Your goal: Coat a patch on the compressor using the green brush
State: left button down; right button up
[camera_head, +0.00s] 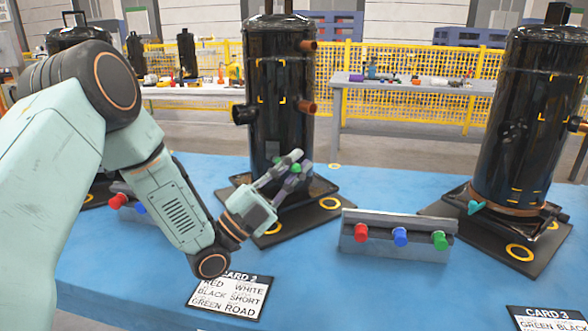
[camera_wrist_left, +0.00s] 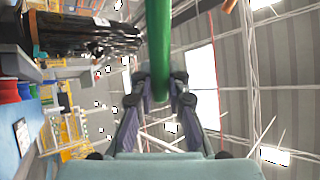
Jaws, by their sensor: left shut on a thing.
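The middle black compressor (camera_head: 280,105) stands upright on a dark base plate, with yellow corner marks on its front. My left gripper (camera_head: 290,172) is in front of its lower body and is shut on a green brush (camera_head: 297,168). In the left wrist view the green brush (camera_wrist_left: 158,45) is a long green shaft between the two fingers (camera_wrist_left: 159,90). A small grey-green patch shows on the compressor just above the gripper. I cannot tell whether the brush touches the compressor. In the left wrist view the dark compressor (camera_wrist_left: 85,35) lies at upper left. My right gripper is not in view.
A grey rack (camera_head: 395,249) with red, blue and green handles stands right of the gripper. Another rack (camera_head: 125,186) is partly behind my arm. A second compressor (camera_head: 525,110) stands at right. A printed card (camera_head: 228,297) lies in front. Blue table (camera_head: 330,290) is clear between them.

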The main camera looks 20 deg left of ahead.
pick_arm(q)
jog(key=shift+r+p, duration=1.85)
jog(key=shift+r, duration=0.75)
jog(key=shift+f, duration=0.15)
jog(key=shift+f+b, duration=2.95)
jog(key=shift+f, duration=0.35)
jog(key=shift+r, duration=0.1)
jog(key=shift+s, duration=0.1)
jog(key=shift+s+d+p, duration=0.25)
jog(key=shift+s+p, duration=0.15)
jog(key=shift+s, duration=0.55)
jog(key=shift+s+d+p, duration=0.2)
jog(key=shift+s+p, duration=0.15)
jog(key=shift+s, duration=0.6)
jog(key=shift+s+d+p, duration=0.25)
jog(key=shift+s+p, duration=0.15)
jog(key=shift+s, duration=0.55)
